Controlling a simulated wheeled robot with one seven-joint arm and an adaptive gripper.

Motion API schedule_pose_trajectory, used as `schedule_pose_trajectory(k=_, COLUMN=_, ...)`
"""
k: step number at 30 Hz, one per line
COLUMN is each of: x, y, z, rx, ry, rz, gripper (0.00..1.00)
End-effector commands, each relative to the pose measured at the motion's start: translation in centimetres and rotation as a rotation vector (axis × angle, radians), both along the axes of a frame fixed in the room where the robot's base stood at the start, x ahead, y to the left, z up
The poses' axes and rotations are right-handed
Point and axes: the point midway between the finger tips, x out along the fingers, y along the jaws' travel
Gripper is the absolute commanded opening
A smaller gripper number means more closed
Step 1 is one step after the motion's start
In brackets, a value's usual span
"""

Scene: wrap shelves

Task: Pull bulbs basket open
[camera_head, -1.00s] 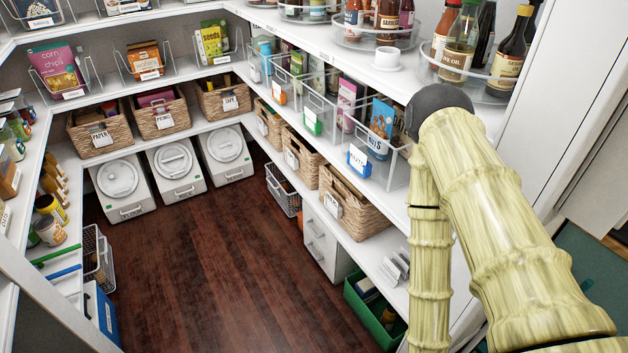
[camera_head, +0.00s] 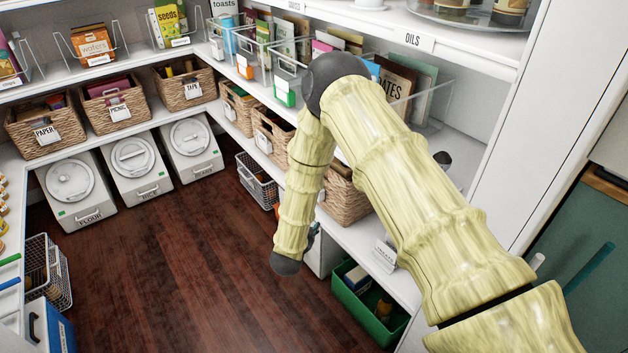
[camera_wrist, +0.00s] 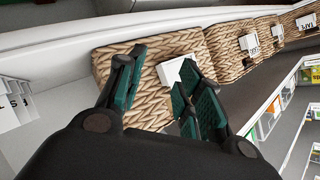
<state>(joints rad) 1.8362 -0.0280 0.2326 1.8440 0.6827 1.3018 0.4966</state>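A woven tan basket with a white label shows in the wrist view (camera_wrist: 205,45), just ahead of my gripper (camera_wrist: 155,88). I take it to be the bulbs basket, but its label (camera_wrist: 172,72) is not readable. My gripper's dark green fingers are apart, with the label between them in the picture. I cannot tell whether they touch the basket. In the head view, the nearest basket (camera_head: 345,201) on the right lower shelf is partly hidden by my arm. My gripper is mostly hidden there behind my forearm.
More woven baskets (camera_head: 271,137) stand beside it along the same shelf. A green bin (camera_head: 370,312) and a wire basket (camera_head: 257,182) sit below. Clear bins with bags (camera_head: 400,95) stand on the shelf above. The dark wooden floor (camera_head: 180,270) is open in the middle.

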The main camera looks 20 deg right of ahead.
Motion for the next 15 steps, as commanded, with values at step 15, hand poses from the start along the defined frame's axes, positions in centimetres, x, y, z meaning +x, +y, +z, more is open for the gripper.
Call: schedule_pose_trajectory(k=15, x=12.0, y=2.3, z=8.8, rx=0.24, ry=-0.808, rz=-0.674, gripper=0.36)
